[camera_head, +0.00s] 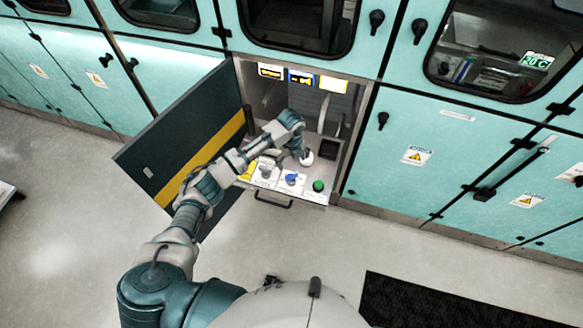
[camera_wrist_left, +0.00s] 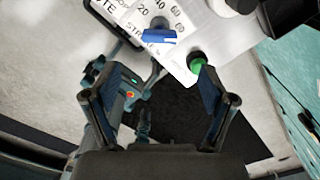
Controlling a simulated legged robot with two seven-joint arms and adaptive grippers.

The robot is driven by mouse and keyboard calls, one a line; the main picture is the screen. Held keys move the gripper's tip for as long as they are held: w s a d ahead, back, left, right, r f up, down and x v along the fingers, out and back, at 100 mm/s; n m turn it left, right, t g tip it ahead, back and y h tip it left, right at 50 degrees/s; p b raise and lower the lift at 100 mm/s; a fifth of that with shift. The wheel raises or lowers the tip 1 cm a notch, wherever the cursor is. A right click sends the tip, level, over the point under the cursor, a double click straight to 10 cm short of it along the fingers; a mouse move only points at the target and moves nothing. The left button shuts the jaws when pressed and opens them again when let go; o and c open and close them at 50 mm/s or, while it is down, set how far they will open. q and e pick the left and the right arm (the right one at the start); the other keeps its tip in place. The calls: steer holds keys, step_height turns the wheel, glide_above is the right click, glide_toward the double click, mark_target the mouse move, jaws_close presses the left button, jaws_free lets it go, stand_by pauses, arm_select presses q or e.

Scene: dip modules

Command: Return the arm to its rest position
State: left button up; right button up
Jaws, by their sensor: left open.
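My left arm (camera_head: 200,190) reaches from the lower left into an open cabinet. My left gripper (camera_head: 296,146) is above the cabinet's control panel. In the left wrist view the left gripper (camera_wrist_left: 155,88) has its two fingers spread, with nothing between them. A blue knob (camera_wrist_left: 160,37) on a white label and a green button (camera_wrist_left: 196,62) lie beyond the fingertips. The blue knob (camera_head: 291,179) and green button (camera_head: 318,185) also show in the head view. My right gripper is not in view.
The dark cabinet door (camera_head: 185,135) with a yellow stripe stands open left of my forearm. A handle (camera_head: 272,201) is on the panel's front. Closed teal cabinets (camera_head: 440,160) line the wall. A black mat (camera_head: 450,305) lies on otherwise open floor.

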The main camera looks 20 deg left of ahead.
arm_select(q)
steer(key=shift+r, duration=0.9)
steer(key=shift+f, duration=0.1)
